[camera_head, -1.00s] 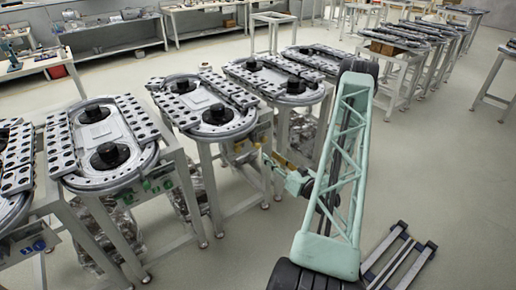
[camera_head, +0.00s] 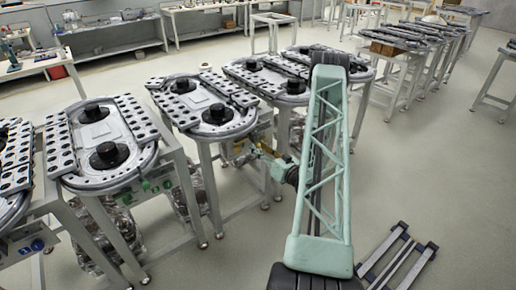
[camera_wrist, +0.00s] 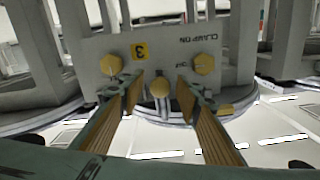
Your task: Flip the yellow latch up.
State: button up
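In the wrist view, a grey control panel (camera_wrist: 175,45) carries yellow parts and upside-down lettering. My gripper (camera_wrist: 158,95) is open, with one finger on each side of the latch and a visible gap to each. Contact and exact depth cannot be told. In the head view, my gripper (camera_head: 258,150) is beside a ring-track table's front; the latch is too small to make out.
The ring-track table (camera_head: 208,105) stands in a row of similar tables, with white legs close to my gripper. Another table (camera_head: 108,145) stands to its left. Open floor (camera_head: 420,180) lies to the right, with a dark rail frame (camera_head: 398,258) at the bottom.

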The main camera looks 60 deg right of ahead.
aim_at(258, 144)
jog(key=shift+w+d, duration=0.1)
jog(key=shift+w, duration=0.25)
jog(key=shift+c, duration=0.6)
grip_shut()
jog(key=shift+r+p, duration=0.55)
jog(key=shift+r, duration=3)
grip_release()
jog(key=shift+r, duration=0.1)
jog(key=shift+o, duration=0.6)
jog(key=shift+s, duration=0.1)
jog(key=v, duration=1.2)
